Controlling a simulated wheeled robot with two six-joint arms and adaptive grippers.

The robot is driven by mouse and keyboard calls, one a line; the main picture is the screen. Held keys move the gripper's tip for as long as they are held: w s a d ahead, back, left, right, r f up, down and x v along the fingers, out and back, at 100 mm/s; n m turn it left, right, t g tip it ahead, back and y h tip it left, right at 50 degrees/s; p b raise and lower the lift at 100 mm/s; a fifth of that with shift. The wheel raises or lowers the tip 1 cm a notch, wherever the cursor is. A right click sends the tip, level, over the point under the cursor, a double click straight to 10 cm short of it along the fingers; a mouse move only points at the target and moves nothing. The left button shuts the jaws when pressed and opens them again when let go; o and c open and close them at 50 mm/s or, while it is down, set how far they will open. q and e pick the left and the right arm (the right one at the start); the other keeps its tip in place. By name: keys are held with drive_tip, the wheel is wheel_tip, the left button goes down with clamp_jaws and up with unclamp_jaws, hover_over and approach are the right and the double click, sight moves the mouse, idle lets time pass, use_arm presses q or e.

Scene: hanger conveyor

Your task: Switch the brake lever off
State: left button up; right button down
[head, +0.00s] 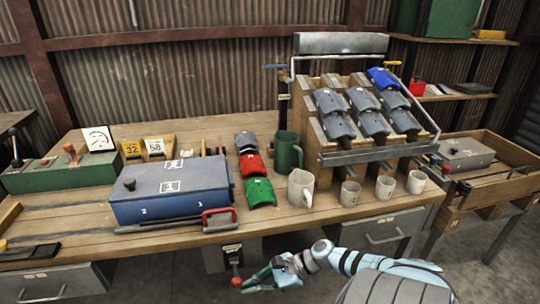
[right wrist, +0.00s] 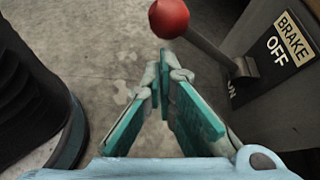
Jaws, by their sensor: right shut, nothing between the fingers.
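The brake lever has a red ball knob (head: 236,282) on a thin rod, below the front edge of the bench in the head view. In the right wrist view the red knob (right wrist: 169,18) is just beyond my fingertips, with a small visible gap. Its metal rod (right wrist: 208,45) runs to a grey box with a black plate (right wrist: 285,45) reading BRAKE, OFF and, partly hidden, ON. I cannot tell which setting the lever is in. My right gripper (head: 258,278) is shut and empty, right of the knob; its teal fingers (right wrist: 164,68) converge in the wrist view. My left gripper is not in view.
The wooden bench (head: 90,222) stands above the lever, carrying a blue box (head: 170,190), mugs and a rack of grey pieces (head: 330,100). Drawers (head: 385,232) hang under it. Bare concrete floor (right wrist: 110,60) lies below the gripper.

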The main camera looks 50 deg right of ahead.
use_arm(q)
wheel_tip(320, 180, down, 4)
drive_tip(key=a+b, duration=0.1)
drive_tip(key=b, duration=0.2)
use_arm(e)
wheel_tip(320, 180, down, 4)
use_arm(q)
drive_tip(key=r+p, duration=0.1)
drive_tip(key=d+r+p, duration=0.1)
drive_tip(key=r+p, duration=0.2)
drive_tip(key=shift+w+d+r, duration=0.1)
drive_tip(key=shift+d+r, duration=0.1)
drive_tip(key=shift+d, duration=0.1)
use_arm(e)
drive_tip(key=v, duration=1.1)
drive_tip(key=shift+w+r, duration=0.3)
drive_tip(key=shift+r, duration=0.05)
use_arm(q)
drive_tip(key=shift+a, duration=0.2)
use_arm(e)
drive_tip(key=shift+d, duration=0.1)
